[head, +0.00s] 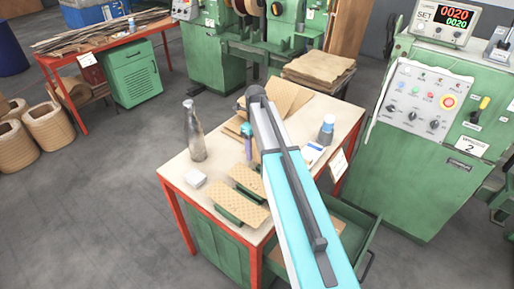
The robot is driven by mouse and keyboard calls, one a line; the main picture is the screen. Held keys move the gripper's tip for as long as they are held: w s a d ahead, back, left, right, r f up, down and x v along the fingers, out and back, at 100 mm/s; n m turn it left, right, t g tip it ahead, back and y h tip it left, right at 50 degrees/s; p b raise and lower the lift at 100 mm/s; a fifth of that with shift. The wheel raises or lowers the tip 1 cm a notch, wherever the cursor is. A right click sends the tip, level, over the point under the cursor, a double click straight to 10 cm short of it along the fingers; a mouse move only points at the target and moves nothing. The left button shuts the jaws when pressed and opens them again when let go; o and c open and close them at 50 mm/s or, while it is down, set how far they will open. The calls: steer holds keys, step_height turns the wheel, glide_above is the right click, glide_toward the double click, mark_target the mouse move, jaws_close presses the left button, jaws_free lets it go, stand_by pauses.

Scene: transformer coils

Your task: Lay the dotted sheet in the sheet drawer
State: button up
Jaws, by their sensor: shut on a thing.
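Two tan sheets with a faint dotted pattern lie on dark green blocks at the front of the table: one further back (249,179) and one nearer the front edge (240,207). I cannot tell which of them, if either, is the task's dotted sheet. A green drawer (350,222) stands pulled out at the table's right side; a brown surface shows inside it, partly hidden by my arm. My arm crosses the table from the bottom right to the back.
The table (176,173) also holds a grey bottle (195,132), a white block (196,179), a blue-capped container (326,131) and brown paper (288,97) at the back. A green control cabinet (400,165) stands at right.

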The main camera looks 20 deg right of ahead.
steer(key=shift+f, duration=0.45)
steer(key=o, duration=1)
steer(key=shift+r, duration=0.15)
step_height(320, 180, up, 14)
steer(key=b, duration=0.3)
steer(key=shift+w+d, duration=0.25)
steer(key=shift+w, duration=0.1)
stand_by(0.3)
